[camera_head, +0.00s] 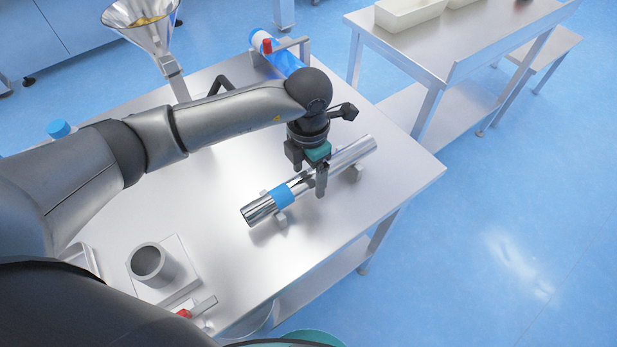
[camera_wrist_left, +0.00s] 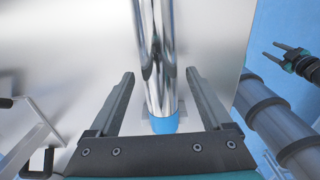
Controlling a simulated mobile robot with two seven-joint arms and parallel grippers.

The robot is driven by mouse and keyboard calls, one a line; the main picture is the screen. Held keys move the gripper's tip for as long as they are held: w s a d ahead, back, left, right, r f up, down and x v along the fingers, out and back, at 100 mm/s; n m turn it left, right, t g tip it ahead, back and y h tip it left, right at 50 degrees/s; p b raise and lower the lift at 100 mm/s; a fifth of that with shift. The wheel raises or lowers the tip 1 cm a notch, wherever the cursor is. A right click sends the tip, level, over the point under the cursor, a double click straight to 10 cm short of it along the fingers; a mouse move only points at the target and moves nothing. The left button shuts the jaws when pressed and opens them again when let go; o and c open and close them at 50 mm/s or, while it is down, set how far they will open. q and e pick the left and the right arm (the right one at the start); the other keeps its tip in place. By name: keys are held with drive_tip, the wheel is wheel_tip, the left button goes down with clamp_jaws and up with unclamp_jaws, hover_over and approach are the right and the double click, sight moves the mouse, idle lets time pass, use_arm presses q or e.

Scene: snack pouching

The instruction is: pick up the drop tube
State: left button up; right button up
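The drop tube (camera_head: 346,158) is a shiny metal cylinder with a blue band, lying on small supports on the steel table (camera_head: 215,225). My left gripper (camera_head: 314,178) is over the middle of the tube with its fingers pointing down. In the left wrist view the tube (camera_wrist_left: 160,60) runs between the two open fingers (camera_wrist_left: 160,100), with a gap on each side. The blue band shows near the gripper's base. My right gripper (camera_wrist_left: 285,55) shows at the right edge of the left wrist view, away from the tube, its two fingers apart.
A metal funnel (camera_head: 147,25) on a stand is at the back left. A blue roll (camera_head: 280,53) in a holder stands at the far edge. A grey cup (camera_head: 150,264) sits near the front left. The table's right corner is clear.

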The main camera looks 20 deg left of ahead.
use_arm(q)
clamp_jaws()
idle(0.5)
drive_tip(key=shift+r, duration=0.1)
